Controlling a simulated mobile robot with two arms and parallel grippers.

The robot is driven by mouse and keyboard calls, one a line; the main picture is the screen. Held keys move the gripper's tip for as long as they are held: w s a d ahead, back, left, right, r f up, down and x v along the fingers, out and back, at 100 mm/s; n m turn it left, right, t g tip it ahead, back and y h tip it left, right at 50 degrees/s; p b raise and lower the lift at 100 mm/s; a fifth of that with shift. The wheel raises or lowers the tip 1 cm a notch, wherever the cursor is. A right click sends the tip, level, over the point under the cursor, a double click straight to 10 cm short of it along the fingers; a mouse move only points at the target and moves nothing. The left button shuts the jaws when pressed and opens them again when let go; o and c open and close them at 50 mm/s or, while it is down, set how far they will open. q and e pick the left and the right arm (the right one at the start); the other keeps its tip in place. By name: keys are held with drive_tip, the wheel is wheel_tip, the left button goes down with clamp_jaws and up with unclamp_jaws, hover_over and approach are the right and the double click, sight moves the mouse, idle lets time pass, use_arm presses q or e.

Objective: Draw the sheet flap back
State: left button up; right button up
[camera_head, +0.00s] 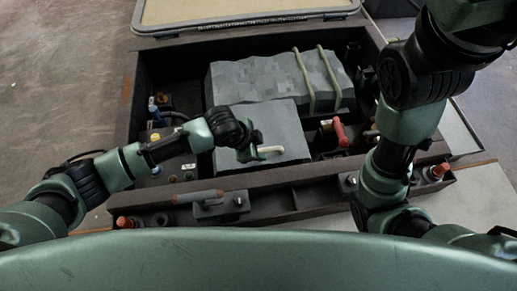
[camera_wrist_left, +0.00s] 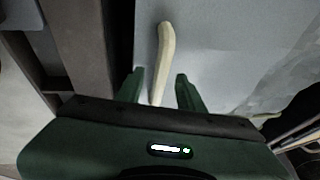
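A grey sheet (camera_head: 235,80) covers the middle of an open dark compartment in the head view. Its front part, the smooth flap (camera_head: 283,122), lies flat toward me and also fills much of the left wrist view (camera_wrist_left: 240,45). A cream pull strip (camera_head: 271,149) sits on the flap near its front edge. My left gripper (camera_head: 259,152) is at this strip. In the left wrist view the strip (camera_wrist_left: 164,45) runs between my two open fingers (camera_wrist_left: 159,78), with a gap on each side. My right arm shows at the right, but I cannot make out its gripper.
Two cream cords (camera_head: 304,82) cross the sheet's back part. A red-handled valve (camera_head: 340,132) stands at the right, and fittings with hoses (camera_head: 160,108) at the left. A raised lid (camera_head: 240,14) is behind. A handled tool (camera_head: 197,196) lies along the front ledge.

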use_arm(q)
clamp_jaws()
idle(1.4)
